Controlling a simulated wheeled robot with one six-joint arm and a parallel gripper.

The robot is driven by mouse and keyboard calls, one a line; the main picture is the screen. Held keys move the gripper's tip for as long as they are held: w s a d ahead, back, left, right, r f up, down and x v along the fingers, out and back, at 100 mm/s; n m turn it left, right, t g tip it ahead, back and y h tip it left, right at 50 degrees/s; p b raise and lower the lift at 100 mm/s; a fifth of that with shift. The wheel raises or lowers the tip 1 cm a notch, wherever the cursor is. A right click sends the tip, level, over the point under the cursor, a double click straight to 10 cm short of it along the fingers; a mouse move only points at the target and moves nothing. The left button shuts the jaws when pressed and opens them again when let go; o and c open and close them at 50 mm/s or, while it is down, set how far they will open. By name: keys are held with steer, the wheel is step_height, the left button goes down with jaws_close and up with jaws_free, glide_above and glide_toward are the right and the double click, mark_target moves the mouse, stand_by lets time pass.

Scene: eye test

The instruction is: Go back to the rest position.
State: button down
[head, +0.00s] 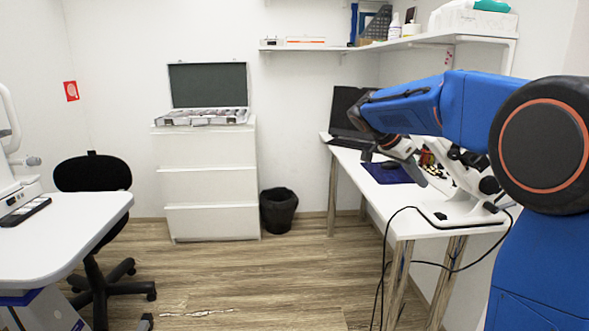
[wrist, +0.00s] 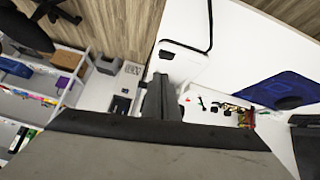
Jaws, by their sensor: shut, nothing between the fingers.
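My gripper (head: 418,172) hangs from the end of my blue arm above the white desk on the right in the head view, tilted down, in front of the white microscope. In the wrist view its fingers (wrist: 160,97) are together, with nothing held between them. The arm reaches left from the right edge of the head view. The fingertips are small and partly lost against the desk in the head view, so I cannot tell their exact gap to the microscope.
The white desk (head: 373,205) holds a white microscope (head: 462,210), a blue mat (head: 388,174) and a dark monitor (head: 350,112). A shelf (head: 420,42) hangs above. A black bin (head: 278,211), white drawers (head: 207,183) and black chair (head: 92,175) stand farther left. Middle floor is clear.

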steer(key=s+a+f+n+t+y, duration=0.1)
steer(key=s+f+n, duration=0.4)
steer(key=s, duration=0.7)
steer(key=s+a+f+n+t+y, duration=0.2)
steer(key=s+a+f+n+y, duration=0.2)
steer(key=s, duration=0.8)
steer(key=s+a+f+n+t+y, duration=0.1)
steer(key=s+a+f+n+y, duration=0.2)
steer(key=s, duration=0.9)
steer(key=a+f+n, duration=0.3)
steer(key=f, duration=0.1)
steer(key=shift+s+f+n+t, duration=0.25)
steer(key=shift+s+n+t, duration=0.1)
steer(key=shift+n+t, duration=0.05)
steer(key=shift+a, duration=0.1)
